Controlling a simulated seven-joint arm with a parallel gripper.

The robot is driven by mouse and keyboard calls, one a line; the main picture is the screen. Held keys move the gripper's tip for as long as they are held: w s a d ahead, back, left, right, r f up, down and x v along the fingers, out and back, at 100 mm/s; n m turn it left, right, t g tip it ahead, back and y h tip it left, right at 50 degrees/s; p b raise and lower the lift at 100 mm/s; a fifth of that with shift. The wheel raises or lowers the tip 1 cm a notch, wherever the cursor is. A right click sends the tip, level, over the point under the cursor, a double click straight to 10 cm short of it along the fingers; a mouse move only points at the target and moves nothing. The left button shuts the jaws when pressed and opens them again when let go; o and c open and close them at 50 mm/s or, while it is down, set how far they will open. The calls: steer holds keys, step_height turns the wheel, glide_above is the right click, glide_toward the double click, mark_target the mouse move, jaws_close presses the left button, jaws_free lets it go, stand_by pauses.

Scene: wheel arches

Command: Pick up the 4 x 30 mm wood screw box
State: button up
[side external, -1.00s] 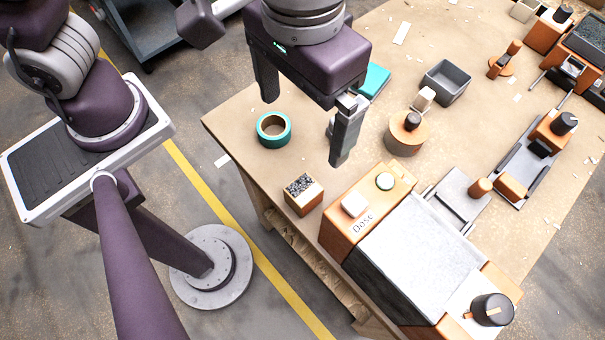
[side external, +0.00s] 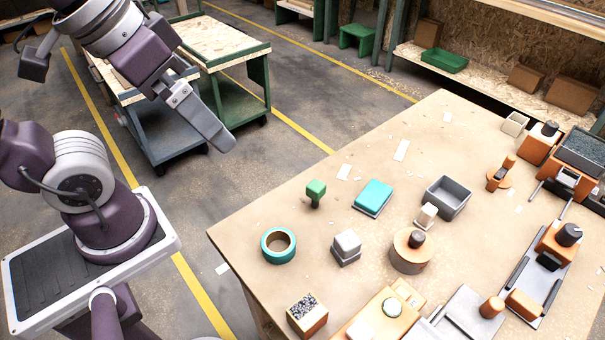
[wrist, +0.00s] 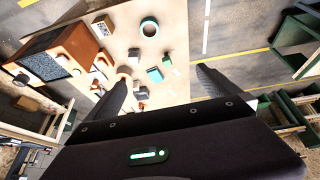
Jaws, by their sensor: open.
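A small orange box with a dark speckled fill on top (side external: 308,314), which looks like the screw box, stands near the table's front-left edge. It also appears in the wrist view (wrist: 102,29), at upper left; its label cannot be read. My gripper (side external: 218,138) is raised in the air beyond the table's left edge, well apart from the box. In the wrist view my gripper's fingers (wrist: 162,80) are spread wide with nothing between them.
A teal ring (side external: 265,246) lies beside the box. A grey-white block (side external: 346,246), green knob piece (side external: 316,190), teal pad (side external: 374,196), round orange piece (side external: 408,258) and grey bin (side external: 448,196) stand on the table (side external: 285,210). An orange machine (side external: 375,315) is right of the box.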

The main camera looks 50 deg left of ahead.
steer(key=shift+s+a+f+t, duration=0.3)
steer(key=shift+s+a+f, duration=0.2)
steer(key=shift+a, duration=0.15)
steer(key=shift+c, duration=0.9)
steer(key=shift+s+a+f, duration=0.1)
steer(key=shift+a, duration=0.05)
steer(key=c, duration=0.3)
steer(key=shift+c, duration=0.2)
